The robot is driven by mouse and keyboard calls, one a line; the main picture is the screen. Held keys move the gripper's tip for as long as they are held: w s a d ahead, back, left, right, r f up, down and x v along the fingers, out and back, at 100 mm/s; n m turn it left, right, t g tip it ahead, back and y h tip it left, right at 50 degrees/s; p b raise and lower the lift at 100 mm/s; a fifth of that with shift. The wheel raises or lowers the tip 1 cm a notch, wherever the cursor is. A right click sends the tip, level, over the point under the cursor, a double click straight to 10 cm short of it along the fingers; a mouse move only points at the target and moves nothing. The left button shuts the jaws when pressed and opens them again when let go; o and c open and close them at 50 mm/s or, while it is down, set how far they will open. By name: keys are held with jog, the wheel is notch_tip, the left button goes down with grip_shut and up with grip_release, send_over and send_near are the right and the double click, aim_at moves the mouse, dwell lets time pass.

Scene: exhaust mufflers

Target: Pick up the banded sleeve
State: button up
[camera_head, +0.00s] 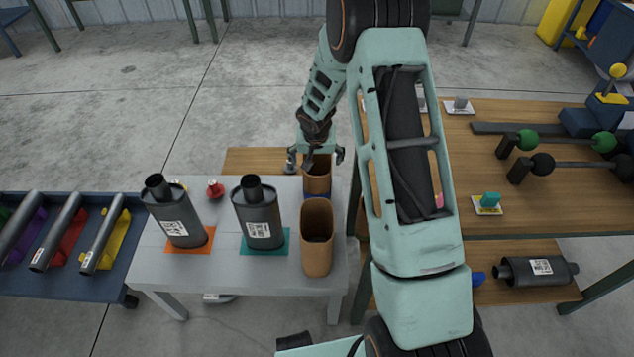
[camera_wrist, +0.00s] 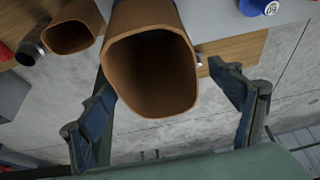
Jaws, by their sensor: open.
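Two brown, open-topped sleeves stand on the grey table's right side. The far sleeve (camera_head: 317,183) has some blue at its foot; I cannot tell whether this is a band or a mat. The near sleeve (camera_head: 317,255) looks plain, and I see no clear band on it. My gripper (camera_head: 316,158) is open and empty at the far sleeve's top, one finger on each side. In the wrist view, a sleeve's open mouth (camera_wrist: 150,75) lies between the spread fingers of my gripper (camera_wrist: 167,98); I cannot tell whether they touch it. Another sleeve (camera_wrist: 72,28) shows at upper left.
Two dark mufflers (camera_head: 178,215) (camera_head: 260,215) stand left of the sleeves on the grey table (camera_head: 225,277). A red item (camera_head: 215,189) sits behind them. A blue rack (camera_head: 65,275) holds pipes at left. A wooden bench (camera_head: 530,210) with dumbbell-like parts is at right.

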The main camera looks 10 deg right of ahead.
aim_at(317, 168)
jog(key=x, duration=0.3)
jog(key=b+x, duration=0.1)
jog(key=x, duration=0.2)
jog(key=shift+s+d+f, duration=0.1)
jog(key=shift+s+f, duration=0.05)
jog(key=shift+s, duration=0.05)
jog(key=shift+c, duration=0.3)
jog(key=c, duration=1.2)
